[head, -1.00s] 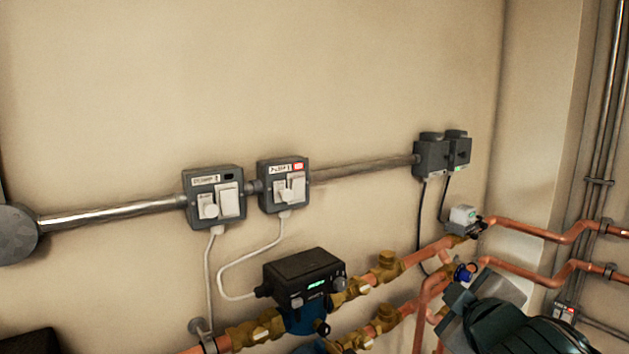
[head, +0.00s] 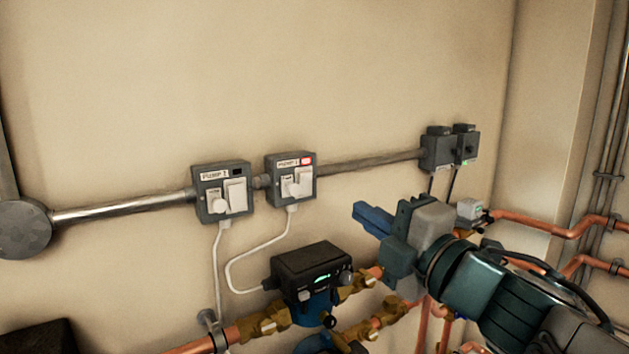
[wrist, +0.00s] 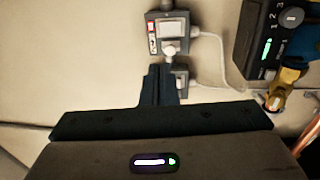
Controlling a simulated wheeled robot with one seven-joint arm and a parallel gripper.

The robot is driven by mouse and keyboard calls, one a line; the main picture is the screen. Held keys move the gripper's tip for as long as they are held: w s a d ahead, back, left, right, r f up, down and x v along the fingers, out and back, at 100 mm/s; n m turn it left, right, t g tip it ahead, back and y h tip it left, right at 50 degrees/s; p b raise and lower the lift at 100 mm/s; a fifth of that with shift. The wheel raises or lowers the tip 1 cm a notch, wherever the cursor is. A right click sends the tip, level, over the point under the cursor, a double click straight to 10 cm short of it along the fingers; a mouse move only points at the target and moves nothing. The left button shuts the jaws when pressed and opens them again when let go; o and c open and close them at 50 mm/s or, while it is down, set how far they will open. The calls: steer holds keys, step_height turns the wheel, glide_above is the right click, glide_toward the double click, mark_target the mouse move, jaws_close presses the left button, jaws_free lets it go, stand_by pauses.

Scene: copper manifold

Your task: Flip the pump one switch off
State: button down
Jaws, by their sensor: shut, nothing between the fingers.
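Two grey switch boxes are mounted side by side on the wall. The right box (head: 290,179) has a lit red indicator and white rockers; the left box (head: 222,191) has a dark indicator. Both labels seem to read "PUMP", but their numbers are too blurred to tell apart. In the wrist view the red-lit box (wrist: 168,32) is beyond the fingertips, and the other box (wrist: 181,78) is partly hidden behind the fingers. My gripper (head: 358,211) is shut and empty, right of and below the boxes, apart from them in the head view. Its blue fingers also show in the wrist view (wrist: 153,70).
A metal conduit (head: 365,162) joins the boxes to two dark sockets (head: 450,150). A black pump controller (head: 312,268) with a green display sits below on copper and brass pipework (head: 262,323). White cables hang from the boxes. The wall above is clear.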

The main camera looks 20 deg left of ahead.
mark_target(302, 174)
steer(key=p+x, duration=0.2)
steer(key=x, duration=1.1)
steer(key=shift+w+a, duration=0.2)
steer(key=shift+w, duration=0.05)
